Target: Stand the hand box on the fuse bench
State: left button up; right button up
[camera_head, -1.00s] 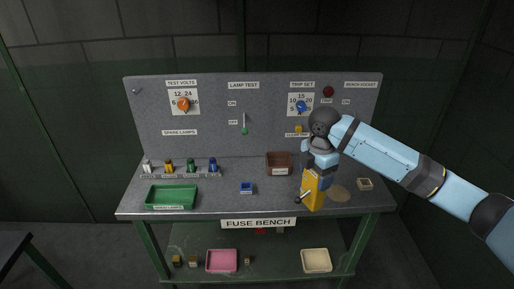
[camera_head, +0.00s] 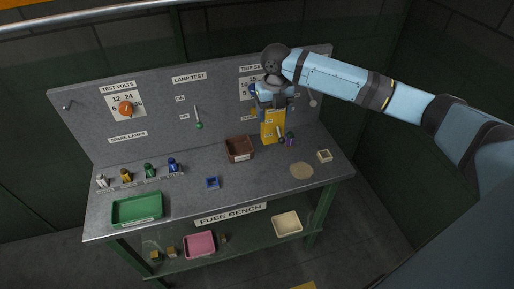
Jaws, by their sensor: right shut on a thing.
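The yellow hand box (camera_head: 268,128) is upright below my right gripper (camera_head: 271,104), which is shut on its top. The box is over the back right part of the fuse bench (camera_head: 240,185), right of the brown tray. I cannot tell whether its base touches the bench top. My right arm comes in from the right and hides part of the trip-set dial behind it. My left gripper is not in view.
A brown tray (camera_head: 239,154), a small blue holder (camera_head: 212,183) and a green tray (camera_head: 137,216) stand on the bench. Small purple and green items (camera_head: 290,140) show close right of the box. A round tan patch (camera_head: 302,171) and a small pale square holder (camera_head: 324,156) are further right.

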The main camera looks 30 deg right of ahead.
notch_tip(320, 180, down, 18)
jog(key=p, duration=0.2)
jog(key=shift+w, duration=0.15)
jog(key=o, duration=1.1)
jog(key=shift+f, duration=0.1)
jog(key=shift+c, duration=0.2)
